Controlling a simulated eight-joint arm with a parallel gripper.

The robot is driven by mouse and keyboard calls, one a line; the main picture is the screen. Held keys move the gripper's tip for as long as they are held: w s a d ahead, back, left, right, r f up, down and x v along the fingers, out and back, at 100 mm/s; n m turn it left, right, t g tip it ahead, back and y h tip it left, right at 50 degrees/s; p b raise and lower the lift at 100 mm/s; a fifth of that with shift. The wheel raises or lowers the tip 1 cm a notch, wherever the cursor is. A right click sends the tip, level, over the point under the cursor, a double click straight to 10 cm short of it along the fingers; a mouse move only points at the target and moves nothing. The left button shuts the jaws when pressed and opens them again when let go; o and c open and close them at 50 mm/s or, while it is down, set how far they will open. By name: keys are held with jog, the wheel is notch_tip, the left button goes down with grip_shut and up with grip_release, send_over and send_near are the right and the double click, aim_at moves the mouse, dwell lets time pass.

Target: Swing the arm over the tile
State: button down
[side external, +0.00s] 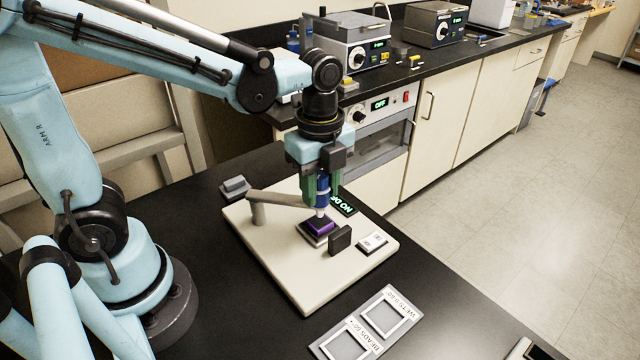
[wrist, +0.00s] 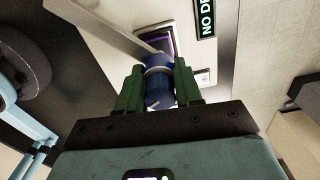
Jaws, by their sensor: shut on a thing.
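My gripper (side external: 321,188) points down over the profiler's cream base plate (side external: 318,290). Its green fingers are shut on a blue cylinder (side external: 322,200) with a pale lower end, which also shows between the fingers in the wrist view (wrist: 159,88). The beige swing arm (side external: 285,200) reaches from its post (side external: 258,212) to the cylinder. The purple tile (side external: 319,226) lies on a small block directly below the cylinder's tip. It shows partly in the wrist view (wrist: 150,34), behind the cylinder. I cannot tell whether the tip touches the tile.
A dark upright block (side external: 341,239) and a white switch (side external: 372,243) stand right of the tile. A lit display (side external: 343,203), partly hidden, sits behind. A grey labelled tray (side external: 358,325) lies in front of the plate. A small grey block (side external: 235,187) lies at the plate's back left.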

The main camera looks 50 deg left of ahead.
jog(key=shift+s+d, duration=0.15)
dwell(0.3)
jog(key=c, duration=0.7)
grip_release()
jog(key=shift+c, duration=0.2)
jog(key=shift+r, duration=0.15)
notch_tip(320, 180, up, 12)
jog(key=shift+f, duration=0.1)
jog(key=shift+f, duration=6.05)
jog(key=shift+r, duration=0.15)
